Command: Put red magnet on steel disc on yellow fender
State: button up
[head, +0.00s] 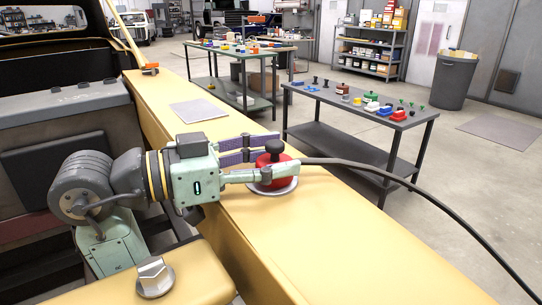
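The red magnet (268,176) is a round red body with a black knob on top and a black cable running off to the right. It sits on the pale steel disc (288,188) on the yellow fender (335,235), and looks upright. My gripper (284,156) reaches in from the left with its fingers apart, one behind the knob and one in front of the red body. The purple inner pad of the far finger shows. The near finger hides part of the magnet and disc. I see no clear grip on the knob.
A grey flat plate (199,112) lies farther back on the fender. A dark table (345,127) with several small magnets and knobs stands beyond, and a green table (232,84) behind it. The black cable (425,190) arcs across the right side.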

jog(key=o, duration=0.3)
jog(key=shift+r, duration=0.15)
jog(key=b+v, duration=0.2)
jog(key=v, duration=1)
jog(key=shift+b, duration=0.3)
